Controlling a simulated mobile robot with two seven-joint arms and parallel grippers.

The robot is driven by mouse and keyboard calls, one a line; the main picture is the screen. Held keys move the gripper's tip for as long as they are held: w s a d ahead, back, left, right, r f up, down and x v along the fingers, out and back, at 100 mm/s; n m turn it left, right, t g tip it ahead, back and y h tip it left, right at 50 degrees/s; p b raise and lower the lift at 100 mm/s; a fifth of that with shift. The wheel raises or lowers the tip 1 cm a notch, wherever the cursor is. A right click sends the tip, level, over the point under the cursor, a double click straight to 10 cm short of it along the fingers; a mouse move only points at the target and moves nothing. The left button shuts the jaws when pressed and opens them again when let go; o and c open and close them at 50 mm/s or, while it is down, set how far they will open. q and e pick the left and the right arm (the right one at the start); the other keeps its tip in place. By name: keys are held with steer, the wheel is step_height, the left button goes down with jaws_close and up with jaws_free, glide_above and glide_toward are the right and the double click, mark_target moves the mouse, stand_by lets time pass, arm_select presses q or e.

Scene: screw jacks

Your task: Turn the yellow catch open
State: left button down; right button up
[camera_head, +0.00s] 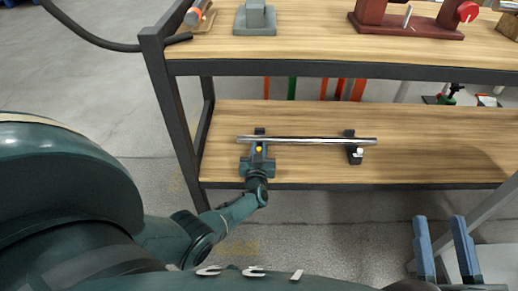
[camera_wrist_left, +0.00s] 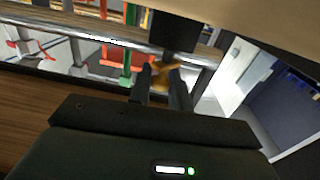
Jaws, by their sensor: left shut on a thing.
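The yellow catch (camera_head: 259,149) sits on the left dark mount, beside a long shiny metal rod (camera_head: 308,140) on the lower wooden shelf. My left gripper (camera_head: 258,158) reaches in from the front and is shut on the catch. In the left wrist view, the orange-yellow catch (camera_wrist_left: 163,75) shows between my two dark fingers (camera_wrist_left: 164,92), below a black block (camera_wrist_left: 173,32). The fingers hide part of the catch, and its exact angle is hard to tell. My right gripper (camera_head: 446,248) is at the lower right, its two blue fingers apart and empty.
A second dark mount (camera_head: 355,151) with a pale top part supports the rod's right end. The upper shelf (camera_head: 320,45) overhangs at the back, carrying a grey block (camera_head: 255,18) and a dark red stand (camera_head: 408,20). The lower shelf (camera_head: 440,150) is clear at the right.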

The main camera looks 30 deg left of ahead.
stand_by(0.4)
arm_select(q)
steer(key=c, duration=1.4)
jaws_free()
steer(key=shift+s, duration=0.1)
